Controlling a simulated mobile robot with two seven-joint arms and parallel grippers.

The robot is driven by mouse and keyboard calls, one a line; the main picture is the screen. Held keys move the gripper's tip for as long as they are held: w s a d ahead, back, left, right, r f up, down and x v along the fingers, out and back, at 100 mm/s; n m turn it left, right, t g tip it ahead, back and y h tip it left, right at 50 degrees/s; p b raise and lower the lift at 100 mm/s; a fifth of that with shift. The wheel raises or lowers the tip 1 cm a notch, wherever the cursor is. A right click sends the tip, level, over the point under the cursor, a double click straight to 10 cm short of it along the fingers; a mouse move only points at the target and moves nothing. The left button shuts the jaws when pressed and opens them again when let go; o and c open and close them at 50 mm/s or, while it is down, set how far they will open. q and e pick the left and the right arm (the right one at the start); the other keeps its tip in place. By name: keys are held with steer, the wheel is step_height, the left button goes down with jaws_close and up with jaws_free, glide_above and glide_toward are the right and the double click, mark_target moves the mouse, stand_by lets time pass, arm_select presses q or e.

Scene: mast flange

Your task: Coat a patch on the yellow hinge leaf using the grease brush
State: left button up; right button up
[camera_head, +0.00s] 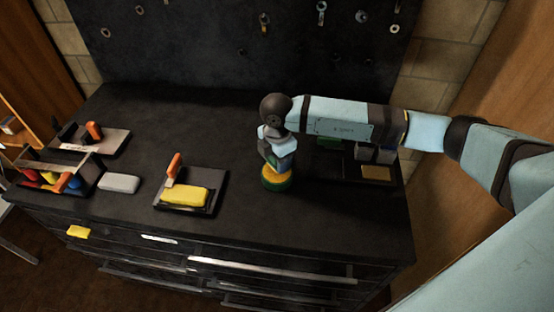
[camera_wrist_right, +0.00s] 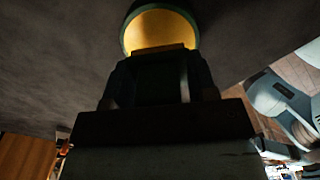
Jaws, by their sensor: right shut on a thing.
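My right gripper (camera_head: 276,164) points down over the middle of the bench and is shut on a dark green thing, which looks like the grease brush (camera_wrist_right: 155,72). A tan edge at its far end, probably the bristles, overlaps a round green-rimmed pot (camera_head: 277,182) with yellow inside. The pot also shows in the wrist view (camera_wrist_right: 158,22); I cannot tell whether the brush touches the yellow. A yellow block (camera_head: 185,196), likely the hinge leaf, lies on a dark plate (camera_head: 213,184) to the left, beside an upright orange handle (camera_head: 173,169). My left gripper is not in view.
A grey block (camera_head: 118,183) lies left of the plate. Further left are a fixture with an orange handle (camera_head: 95,130) and a bin of coloured items (camera_head: 50,180). A dark tray (camera_head: 350,169) stands right of the pot. Bench between plate and pot is clear.

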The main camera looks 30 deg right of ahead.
steer(key=shift+r+p, duration=1.25)
steer(key=shift+r, duration=1.05)
